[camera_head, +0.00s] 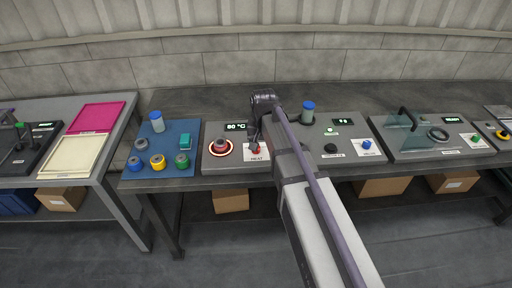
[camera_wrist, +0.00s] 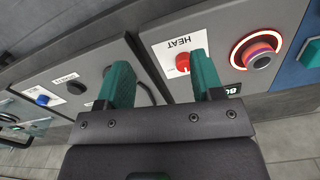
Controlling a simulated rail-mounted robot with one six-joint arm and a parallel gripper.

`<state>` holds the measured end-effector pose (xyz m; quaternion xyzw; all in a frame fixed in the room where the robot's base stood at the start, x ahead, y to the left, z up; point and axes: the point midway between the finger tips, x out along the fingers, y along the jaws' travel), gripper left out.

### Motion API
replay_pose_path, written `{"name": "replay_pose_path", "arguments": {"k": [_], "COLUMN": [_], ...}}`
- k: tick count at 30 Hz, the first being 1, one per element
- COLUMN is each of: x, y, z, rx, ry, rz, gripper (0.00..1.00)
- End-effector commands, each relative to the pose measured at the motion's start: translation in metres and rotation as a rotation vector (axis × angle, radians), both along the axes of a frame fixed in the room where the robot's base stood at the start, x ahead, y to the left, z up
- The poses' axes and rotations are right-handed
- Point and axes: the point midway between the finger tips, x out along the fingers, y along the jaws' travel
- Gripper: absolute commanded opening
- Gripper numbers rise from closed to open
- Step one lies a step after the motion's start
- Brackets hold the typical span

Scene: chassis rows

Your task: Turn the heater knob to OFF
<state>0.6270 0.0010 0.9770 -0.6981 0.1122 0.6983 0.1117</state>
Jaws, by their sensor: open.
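The heater knob (camera_wrist: 183,62) is a small red knob on a white plate marked HEAT. The wrist view shows my gripper (camera_wrist: 160,62) open, with two green fingers. The knob shows between the fingers, close to the right one; I cannot tell whether they touch. The knob's pointer direction cannot be read. The heater display (camera_head: 236,127) reads 80 °C. Left of the plate, the heating spot (camera_head: 221,147) has a red glowing ring with a small round vessel on it.
A blue mat (camera_head: 187,133) with several coloured containers lies left of the heater. To the right are a device with a blue knob (camera_head: 366,144) and a blue-capped bottle (camera_head: 308,112), then one with a glass shield (camera_head: 404,133). A brick wall stands behind the bench.

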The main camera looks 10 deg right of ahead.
Motion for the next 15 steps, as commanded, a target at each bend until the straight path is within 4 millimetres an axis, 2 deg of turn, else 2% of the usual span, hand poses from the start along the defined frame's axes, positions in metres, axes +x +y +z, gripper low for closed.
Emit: {"name": "replay_pose_path", "arguments": {"k": [1,3,4,6,9,15], "x": [0.055,0.095,0.103,0.106,0.102,0.101], "y": [0.000,0.000,0.001,0.000,0.001,0.000], "z": [-0.001,-0.001,0.000,0.000,0.000,-0.008], "rx": [0.000,0.000,0.000,0.000,0.000,0.000], "ry": [0.000,0.001,0.001,0.001,0.001,0.001], "rz": [-0.128,-0.334,-0.411,-0.545,-0.639,-0.649], "gripper": [0.61,0.61,0.61,0.61,0.61,0.61]}}
